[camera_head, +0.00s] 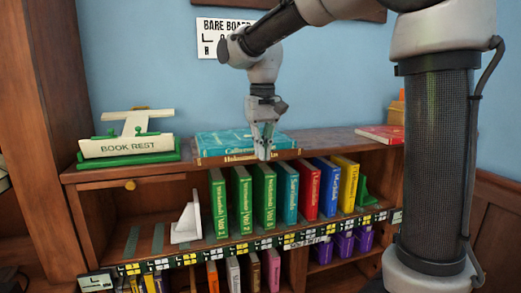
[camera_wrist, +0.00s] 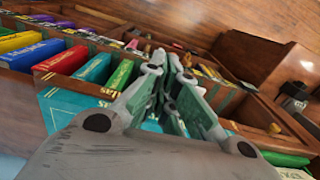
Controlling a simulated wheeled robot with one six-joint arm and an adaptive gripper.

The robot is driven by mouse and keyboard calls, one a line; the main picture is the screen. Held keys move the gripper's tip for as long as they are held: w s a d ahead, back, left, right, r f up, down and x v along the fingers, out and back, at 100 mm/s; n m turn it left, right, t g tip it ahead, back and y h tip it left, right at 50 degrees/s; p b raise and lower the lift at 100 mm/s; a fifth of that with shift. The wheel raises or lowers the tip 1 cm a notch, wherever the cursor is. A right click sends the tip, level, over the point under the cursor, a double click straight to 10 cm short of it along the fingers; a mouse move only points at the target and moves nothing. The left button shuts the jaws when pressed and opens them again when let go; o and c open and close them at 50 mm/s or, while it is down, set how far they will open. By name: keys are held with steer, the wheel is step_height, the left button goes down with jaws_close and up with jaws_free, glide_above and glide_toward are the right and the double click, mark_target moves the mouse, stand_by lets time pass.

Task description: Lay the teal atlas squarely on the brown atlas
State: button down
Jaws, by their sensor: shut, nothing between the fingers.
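The teal atlas (camera_head: 222,138) lies flat on top of the bookcase, cover up. The brown atlas (camera_head: 284,154) is under it, with its lettered spine edge showing along the front. The two look roughly lined up, but my arm hides part of them and I cannot tell how exact the fit is. My gripper (camera_head: 264,154) points down in front of the stack, shut and empty. I cannot tell whether it touches the atlases. In the wrist view the gripper (camera_wrist: 172,62) is shut, with the teal cover (camera_wrist: 60,105) below and behind it.
A white and green book rest (camera_head: 128,148) stands left on the bookcase top, and a red book (camera_head: 381,134) lies right. Several upright books fill the shelf below, beside a white bookend (camera_head: 187,222). The top is bare between the stack and the red book.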

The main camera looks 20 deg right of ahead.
step_height(320, 180, up, 10)
step_height(320, 180, down, 6)
steer(key=n, duration=0.2)
steer(key=s+d+f+m+t, duration=0.1)
steer(key=s+d+f+t, duration=0.1)
steer(key=s+d+f, duration=0.2)
steer(key=s+d+f+m+t, duration=0.1)
steer(key=s+d+f, duration=0.4)
steer(key=s+d, duration=0.5)
steer(key=s+t, duration=0.1)
steer(key=s, duration=0.7)
steer(key=shift+d, duration=0.35)
